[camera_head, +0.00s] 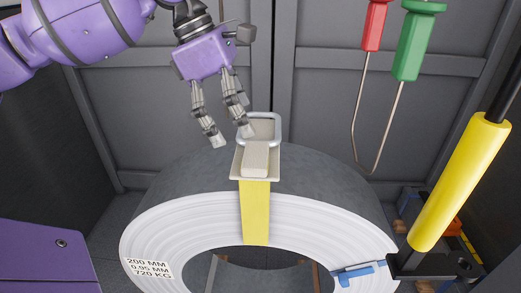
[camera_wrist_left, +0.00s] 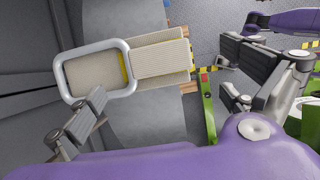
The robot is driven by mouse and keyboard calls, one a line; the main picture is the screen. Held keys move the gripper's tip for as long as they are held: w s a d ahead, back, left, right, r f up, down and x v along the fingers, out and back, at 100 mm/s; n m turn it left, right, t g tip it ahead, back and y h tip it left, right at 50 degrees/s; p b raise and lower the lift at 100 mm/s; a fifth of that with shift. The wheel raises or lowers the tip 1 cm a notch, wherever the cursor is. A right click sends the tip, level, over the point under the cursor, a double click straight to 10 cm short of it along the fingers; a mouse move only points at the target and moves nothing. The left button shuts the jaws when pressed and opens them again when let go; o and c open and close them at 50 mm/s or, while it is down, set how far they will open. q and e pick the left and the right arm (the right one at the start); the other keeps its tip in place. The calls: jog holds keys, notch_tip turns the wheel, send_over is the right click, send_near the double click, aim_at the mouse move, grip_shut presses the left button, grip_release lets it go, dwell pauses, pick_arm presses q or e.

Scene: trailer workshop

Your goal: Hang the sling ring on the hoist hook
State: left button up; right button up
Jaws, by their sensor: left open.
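The sling ring (camera_head: 277,130) is a grey rounded rectangle standing at the top of a yellow sling (camera_head: 255,212) wrapped over a large coil. A beige pad (camera_head: 256,160) lies just in front of it. My left gripper (camera_head: 231,137) is open and empty, pointing down at the ring's left side. One finger overlaps the ring's edge in the picture; I cannot tell if it touches. The ring also shows in the left wrist view (camera_wrist_left: 92,43), left of centre between the spread fingers. I cannot identify the hoist hook for certain. My right gripper is not in view.
The white-faced coil (camera_head: 180,222) fills the lower middle. A bent metal rod (camera_head: 354,120) joins a red handle (camera_head: 374,25) and a green handle (camera_head: 415,45) at upper right. A yellow cylinder (camera_head: 460,180) leans at the right. Grey panels (camera_head: 170,90) stand behind.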

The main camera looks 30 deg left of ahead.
aim_at(256, 152)
pick_arm(q)
jog(key=x, duration=0.4)
jog(key=shift+w+a, duration=0.2)
jog(key=shift+a, duration=0.05)
jog(key=x, duration=0.3)
jog(key=shift+f+p, duration=0.2)
jog(key=shift+p, duration=0.2)
jog(key=shift+w+d+f, duration=0.1)
jog(key=shift+f, duration=0.1)
jog(key=c, duration=1.3)
jog(key=shift+c, duration=0.7)
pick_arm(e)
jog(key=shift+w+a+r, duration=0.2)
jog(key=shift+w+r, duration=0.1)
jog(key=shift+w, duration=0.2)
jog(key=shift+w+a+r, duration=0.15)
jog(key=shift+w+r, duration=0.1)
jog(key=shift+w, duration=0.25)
pick_arm(q)
jog(key=shift+r, duration=0.1)
